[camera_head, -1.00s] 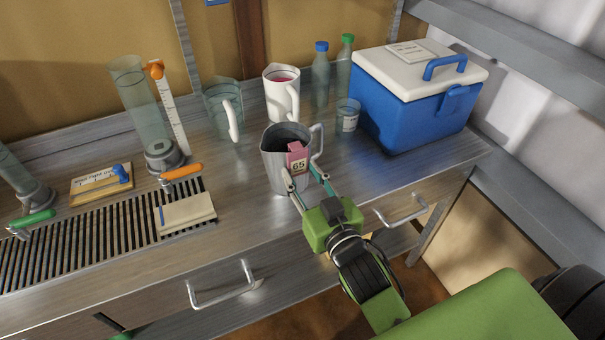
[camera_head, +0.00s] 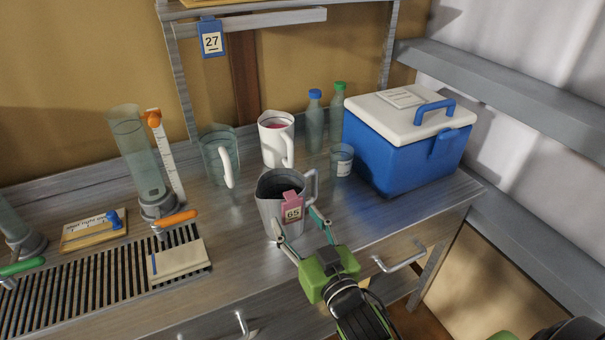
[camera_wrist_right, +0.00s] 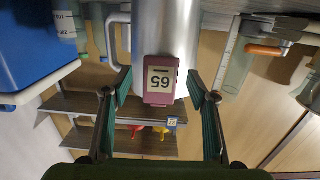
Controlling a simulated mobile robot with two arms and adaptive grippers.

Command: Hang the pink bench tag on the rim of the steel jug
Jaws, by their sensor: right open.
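The pink bench tag (camera_head: 292,211), marked 65, hangs at the front rim of the steel jug (camera_head: 268,214), flat against its outer wall. The jug stands upright on the bench with its handle to the right. My right gripper (camera_head: 298,228) is open just in front of the jug, a finger on either side of the tag. In the right wrist view the tag (camera_wrist_right: 160,80) shows upside down against the jug (camera_wrist_right: 165,30), with clear gaps to both fingers of the open gripper (camera_wrist_right: 158,92). How the tag's top grips the rim is not clear. My left gripper is not in view.
A white jug (camera_head: 273,145) and a clear jug (camera_head: 214,160) stand behind the steel jug. A small labelled jar (camera_head: 342,160) and a blue cooler (camera_head: 400,150) are to the right. A slotted drain (camera_head: 80,285) lies left. A blue tag 27 (camera_head: 211,38) hangs above.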

